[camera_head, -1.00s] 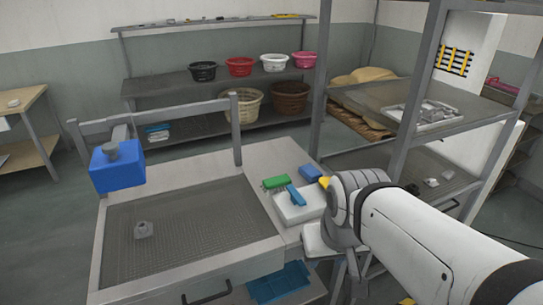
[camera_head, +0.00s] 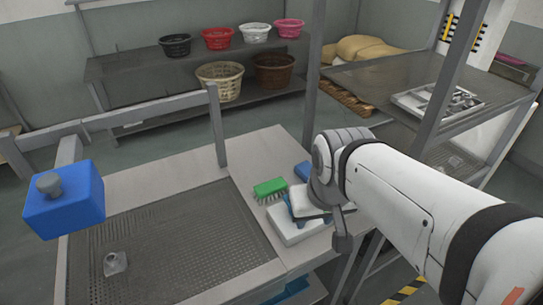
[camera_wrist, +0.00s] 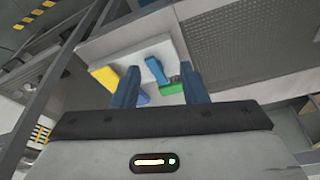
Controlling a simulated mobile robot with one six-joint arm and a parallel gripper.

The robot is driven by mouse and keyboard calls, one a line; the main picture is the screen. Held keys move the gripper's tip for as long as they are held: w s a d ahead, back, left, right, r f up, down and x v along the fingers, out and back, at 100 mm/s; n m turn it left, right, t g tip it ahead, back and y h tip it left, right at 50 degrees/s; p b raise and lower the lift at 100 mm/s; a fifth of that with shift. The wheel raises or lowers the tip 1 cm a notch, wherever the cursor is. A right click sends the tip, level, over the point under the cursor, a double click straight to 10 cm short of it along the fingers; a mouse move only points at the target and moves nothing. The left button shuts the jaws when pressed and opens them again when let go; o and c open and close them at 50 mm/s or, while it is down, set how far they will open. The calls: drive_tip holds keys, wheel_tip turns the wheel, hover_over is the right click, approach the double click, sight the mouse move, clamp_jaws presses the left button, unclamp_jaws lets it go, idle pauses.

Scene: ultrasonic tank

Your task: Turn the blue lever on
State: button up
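The blue lever (camera_wrist: 155,69) is a short bar on a pale surface, seen between my fingers in the wrist view. In the head view my gripper (camera_head: 306,214) covers it, above the white box (camera_head: 285,232) at the right side of the tank bench. My gripper (camera_wrist: 160,78) is open, with its two blue fingers apart on either side of the lever in the picture and nothing held. I cannot tell how far the fingertips are from the lever.
A green brush (camera_head: 270,187) and a blue block (camera_head: 302,171) lie beside the white box. A blue box (camera_head: 64,210) stands out at the tank's left. The perforated tank surface (camera_head: 180,230) holds a small grey part (camera_head: 115,263). A metal rack post (camera_head: 318,70) rises close behind my arm.

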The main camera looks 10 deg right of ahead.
drive_tip(key=shift+o, duration=0.7)
drive_tip(key=shift+w, duration=0.25)
drive_tip(key=w+f+n+g, duration=0.1)
drive_tip(key=w+f, duration=0.2)
drive_tip(key=w, duration=0.4)
drive_tip(key=w+f+n+g+p, duration=0.1)
drive_tip(key=w+f, duration=0.2)
drive_tip(key=w, duration=0.4)
drive_tip(key=w+f+n+g+p, duration=0.1)
drive_tip(key=w+f, duration=0.2)
drive_tip(key=w, duration=0.4)
drive_tip(key=shift+w+d+f, duration=0.15)
drive_tip(key=shift+w+d, duration=0.15)
drive_tip(key=shift+d, duration=0.05)
drive_tip(key=shift+n, duration=0.3)
drive_tip(key=shift+f+p, duration=0.7)
drive_tip(key=shift+f, duration=3.3)
drive_tip(key=c, duration=0.9)
drive_tip(key=shift+a, duration=0.25)
drive_tip(key=shift+c, duration=0.4)
drive_tip(key=shift+d, duration=0.2)
